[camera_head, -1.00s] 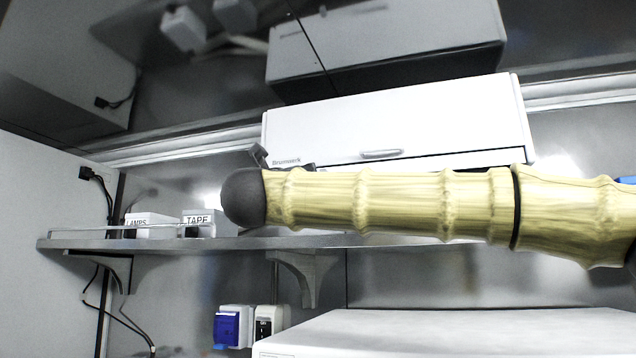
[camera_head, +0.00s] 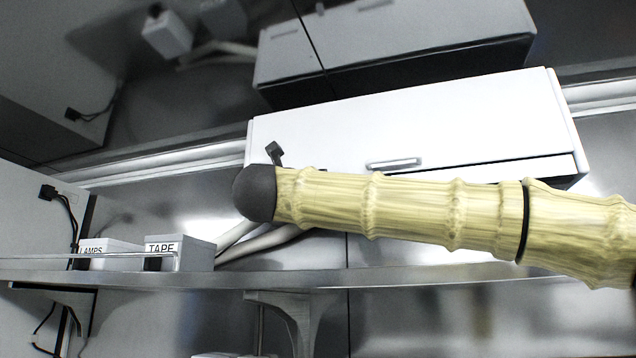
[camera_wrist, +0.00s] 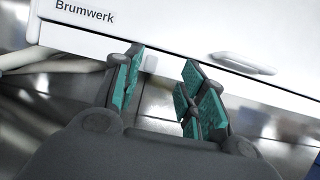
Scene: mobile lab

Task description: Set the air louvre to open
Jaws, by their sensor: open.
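A white wall unit (camera_head: 400,125) with a flat front and a grey handle (camera_head: 395,163) hangs above the shelf. In the wrist view the unit (camera_wrist: 190,40) bears the name Brumwerk, and its handle (camera_wrist: 243,64) lies right of my fingers. A small pale tab (camera_wrist: 149,63) shows at its lower edge, between my fingertips in the picture; I cannot tell whether they touch it. No part is clearly marked as the air louvre. My gripper (camera_wrist: 160,64) is open and empty. In the head view my gripper (camera_head: 275,153) is mostly hidden behind my arm, before the unit's lower left.
A metal shelf (camera_head: 400,278) with a rail runs below the unit. On it stand a LAMPS box (camera_head: 110,258) and a TAPE box (camera_head: 190,255). Pale pipes (camera_head: 262,238) run beneath the unit's left end. Wall cables (camera_head: 65,215) hang at the far left.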

